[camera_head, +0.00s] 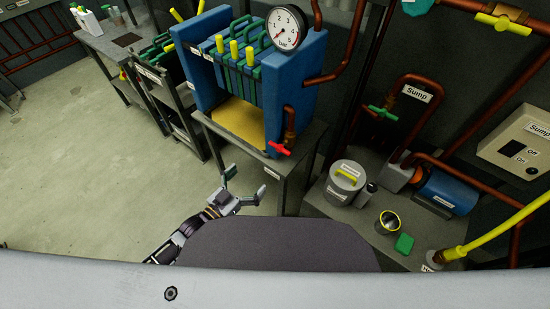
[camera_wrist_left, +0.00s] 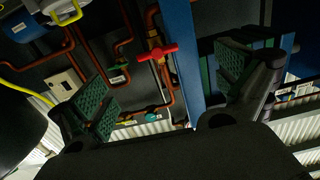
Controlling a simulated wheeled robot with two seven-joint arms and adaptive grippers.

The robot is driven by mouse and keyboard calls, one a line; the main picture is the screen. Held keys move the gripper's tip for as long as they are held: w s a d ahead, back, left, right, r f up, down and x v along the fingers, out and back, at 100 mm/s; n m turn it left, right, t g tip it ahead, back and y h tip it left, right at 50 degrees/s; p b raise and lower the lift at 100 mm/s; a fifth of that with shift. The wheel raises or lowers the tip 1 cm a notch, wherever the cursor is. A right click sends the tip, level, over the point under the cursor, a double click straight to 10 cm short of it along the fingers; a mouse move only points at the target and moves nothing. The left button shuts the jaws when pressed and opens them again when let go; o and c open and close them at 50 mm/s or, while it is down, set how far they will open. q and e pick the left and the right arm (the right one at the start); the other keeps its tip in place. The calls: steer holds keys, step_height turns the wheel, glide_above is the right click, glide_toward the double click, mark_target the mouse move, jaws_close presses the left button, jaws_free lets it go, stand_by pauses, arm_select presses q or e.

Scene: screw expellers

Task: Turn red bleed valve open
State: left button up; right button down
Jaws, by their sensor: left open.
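The red bleed valve (camera_head: 280,148) sits at the low front right corner of the blue filter press (camera_head: 300,90), at the end of a copper pipe. In the left wrist view its red handle (camera_wrist_left: 158,53) shows between the two fingers, farther off, and lies nearly level with a slight tilt. My left gripper (camera_head: 245,187) is open and empty, below and to the left of the valve in the head view, apart from it. Its green-padded fingers spread wide in the left wrist view (camera_wrist_left: 165,90). My right gripper is not in view.
A pressure gauge (camera_head: 287,27) tops the press, which stands on a grey table (camera_head: 310,134). To the right are a lidded grey pot (camera_head: 344,183), a blue motor (camera_head: 447,191), a green-handled valve (camera_head: 383,112) and a switch box (camera_head: 518,146). The floor at left is clear.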

arm_select(q)
steer(key=shift+s+d+r+h, duration=0.3)
steer(key=shift+s+r, duration=0.05)
steer(key=shift+r, duration=0.35)
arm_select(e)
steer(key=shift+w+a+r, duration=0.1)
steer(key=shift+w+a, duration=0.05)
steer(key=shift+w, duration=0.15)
arm_select(q)
steer(key=shift+w+d, duration=0.1)
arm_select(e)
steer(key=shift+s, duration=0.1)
arm_select(q)
glide_toward(278, 149)
steer(key=shift+x, duration=1.65)
steer(key=shift+b+x, duration=0.5)
steer(key=shift+x, duration=1.85)
steer(key=shift+w+d, duration=0.2)
steer(key=shift+d, duration=0.05)
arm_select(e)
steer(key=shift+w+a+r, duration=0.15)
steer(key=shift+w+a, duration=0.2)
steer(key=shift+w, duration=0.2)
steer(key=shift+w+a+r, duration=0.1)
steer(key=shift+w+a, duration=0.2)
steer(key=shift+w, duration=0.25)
